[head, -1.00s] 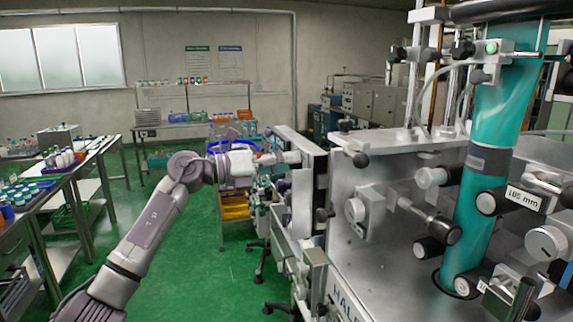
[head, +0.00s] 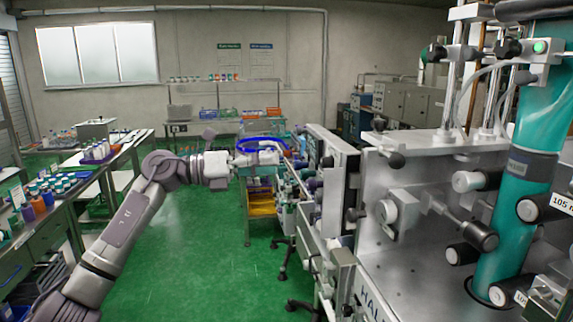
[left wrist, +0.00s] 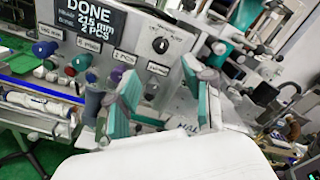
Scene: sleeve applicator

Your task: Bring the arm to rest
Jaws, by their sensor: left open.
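My left arm comes in from the left in the head view. Its gripper (head: 268,158) is held out level in front of the sleeve applicator (head: 410,185), to the left of its upright panel. In the left wrist view the gripper (left wrist: 160,100) is open, with its two teal finger pads apart and nothing between them. My right gripper is not in view.
A teal sleeve tube (head: 528,150) runs down through the machine at the right. A bench with bottles (head: 45,190) stands at the left. A blue ring-shaped item (head: 245,145) and a yellow bin (head: 261,203) are behind my gripper. Green floor (head: 190,260) is clear between.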

